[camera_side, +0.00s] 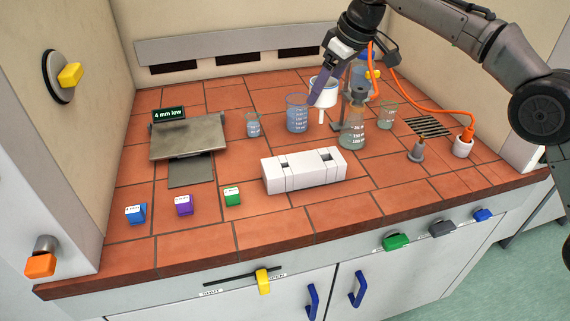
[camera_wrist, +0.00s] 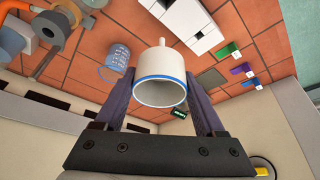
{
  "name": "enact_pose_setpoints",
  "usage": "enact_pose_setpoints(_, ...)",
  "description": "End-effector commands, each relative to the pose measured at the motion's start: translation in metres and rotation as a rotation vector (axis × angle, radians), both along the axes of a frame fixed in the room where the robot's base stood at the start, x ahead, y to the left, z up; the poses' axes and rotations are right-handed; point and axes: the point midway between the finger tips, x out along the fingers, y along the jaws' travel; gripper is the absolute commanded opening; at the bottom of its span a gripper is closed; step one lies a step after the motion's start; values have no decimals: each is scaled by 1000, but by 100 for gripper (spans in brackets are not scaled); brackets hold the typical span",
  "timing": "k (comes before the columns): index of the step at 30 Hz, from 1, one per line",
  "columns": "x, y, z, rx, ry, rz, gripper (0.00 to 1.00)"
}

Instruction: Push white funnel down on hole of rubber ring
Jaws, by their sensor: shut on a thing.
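The white funnel (camera_side: 324,91) is upright in the air with its stem down. My gripper (camera_side: 319,92) is shut on its wide cup, which has a blue rim line. In the wrist view, the fingers sit on both sides of the funnel (camera_wrist: 160,85). A glass flask (camera_side: 352,135) stands on the bench just right of the funnel. A dark grey piece at its neck looks like the rubber ring (camera_side: 357,92). Its hole is not clear in the side view. The funnel is apart from the flask, to its left.
A larger beaker (camera_side: 297,115) stands close left of the funnel stem, with a small beaker (camera_side: 253,126) beyond. Another beaker (camera_side: 387,116) and an orange hose (camera_side: 425,103) are to the right. A white block (camera_side: 304,171) lies in front. The front left tiles hold several small coloured blocks.

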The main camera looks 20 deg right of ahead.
Motion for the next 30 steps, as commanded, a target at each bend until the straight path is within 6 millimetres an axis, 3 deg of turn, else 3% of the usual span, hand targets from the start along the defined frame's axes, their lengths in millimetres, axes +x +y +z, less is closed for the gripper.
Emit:
enact_pose_setpoints(3,-3,29,-2,1,-2,46,1)
enact_pose_setpoints(12,-13,70,-14,0,-1,106,1)
enact_pose_setpoints(22,-21,89,-24,1,-3,137,1)
enact_pose_setpoints(30,-21,89,-24,1,-3,138,1)
